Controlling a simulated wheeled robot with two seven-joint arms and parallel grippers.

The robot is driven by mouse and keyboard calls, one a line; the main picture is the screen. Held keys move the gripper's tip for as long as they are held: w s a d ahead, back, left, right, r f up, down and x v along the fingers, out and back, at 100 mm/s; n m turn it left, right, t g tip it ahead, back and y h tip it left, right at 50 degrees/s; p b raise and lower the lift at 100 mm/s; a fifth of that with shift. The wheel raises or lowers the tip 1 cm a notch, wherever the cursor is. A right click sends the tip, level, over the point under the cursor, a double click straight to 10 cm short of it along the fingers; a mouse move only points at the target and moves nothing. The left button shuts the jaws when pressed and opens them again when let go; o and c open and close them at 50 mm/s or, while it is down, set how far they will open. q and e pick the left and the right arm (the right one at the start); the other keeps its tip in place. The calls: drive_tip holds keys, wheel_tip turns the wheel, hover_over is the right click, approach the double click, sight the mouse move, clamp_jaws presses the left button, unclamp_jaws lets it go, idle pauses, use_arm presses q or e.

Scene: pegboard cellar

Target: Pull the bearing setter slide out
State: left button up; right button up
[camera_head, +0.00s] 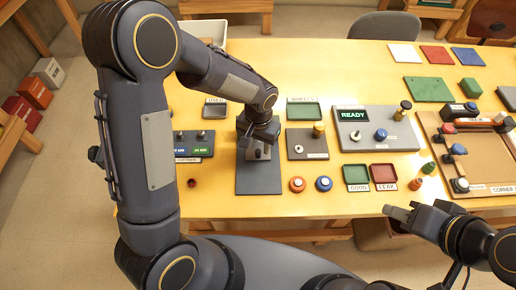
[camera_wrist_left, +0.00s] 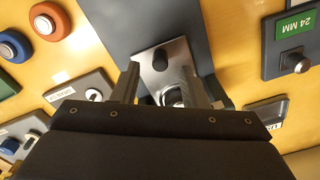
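The bearing setter appears to be the dark grey base plate (camera_head: 258,180) on the table, with a silver block (camera_head: 258,152) at its far part. In the left wrist view the silver block (camera_wrist_left: 180,55) carries a dark knob (camera_wrist_left: 160,60) and a round metal part (camera_wrist_left: 173,97). My left gripper (camera_head: 262,136) is directly over the block and hides part of it. In the left wrist view my left gripper (camera_wrist_left: 168,82) has its fingers apart, one on each side of the block's round part, with gaps visible. My right gripper (camera_head: 398,212) hangs off the table's front edge, empty.
To the right are a grey plate with a brass knob (camera_head: 318,130), a READY tester (camera_head: 372,130), orange (camera_head: 297,184) and blue (camera_head: 324,184) rings, and green (camera_head: 356,174) and red (camera_head: 384,173) trays.

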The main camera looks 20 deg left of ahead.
sight(258, 151)
use_arm(q)
drive_tip(key=shift+f, duration=1.85)
clamp_jaws()
